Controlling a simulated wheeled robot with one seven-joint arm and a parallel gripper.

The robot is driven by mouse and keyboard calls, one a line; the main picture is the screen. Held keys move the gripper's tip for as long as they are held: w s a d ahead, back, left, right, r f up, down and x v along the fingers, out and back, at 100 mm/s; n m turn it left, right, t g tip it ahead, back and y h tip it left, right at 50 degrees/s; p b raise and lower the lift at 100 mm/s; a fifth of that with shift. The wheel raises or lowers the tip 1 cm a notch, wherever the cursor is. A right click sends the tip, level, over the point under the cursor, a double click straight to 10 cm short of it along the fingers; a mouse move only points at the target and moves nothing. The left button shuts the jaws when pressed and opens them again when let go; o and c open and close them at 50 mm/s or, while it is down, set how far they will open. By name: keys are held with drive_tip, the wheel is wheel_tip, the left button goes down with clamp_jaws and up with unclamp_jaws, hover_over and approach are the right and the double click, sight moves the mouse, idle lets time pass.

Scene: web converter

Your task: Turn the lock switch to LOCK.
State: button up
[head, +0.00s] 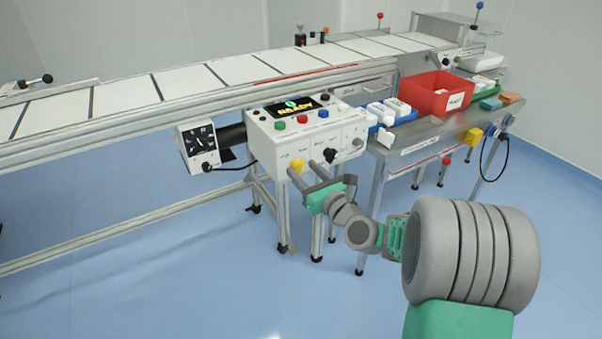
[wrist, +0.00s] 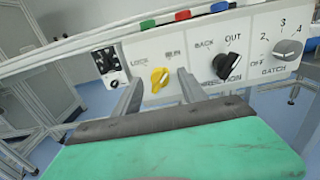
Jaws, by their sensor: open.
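The lock switch is a yellow knob (head: 297,165) on the front of the white control box (head: 262,148). In the wrist view the yellow knob (wrist: 159,80) sits between the printed words LOCK on its left and RUN on its right. Its grip appears to lean up and right, toward RUN. My gripper (head: 309,171) is open in front of the box. In the wrist view my gripper (wrist: 158,77) has one finger on each side of the knob. Whether the fingertips touch it or stop short of the panel cannot be told.
A black BACK/OUT knob (wrist: 227,66) and a grey BATCH knob (wrist: 288,49) are to the right on the same panel. Coloured buttons (head: 303,119) line the box top. The conveyor (head: 130,95) runs behind. A side table holds a red bin (head: 438,93).

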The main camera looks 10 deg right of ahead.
drive_tip(key=shift+x, duration=1.15)
clamp_jaws()
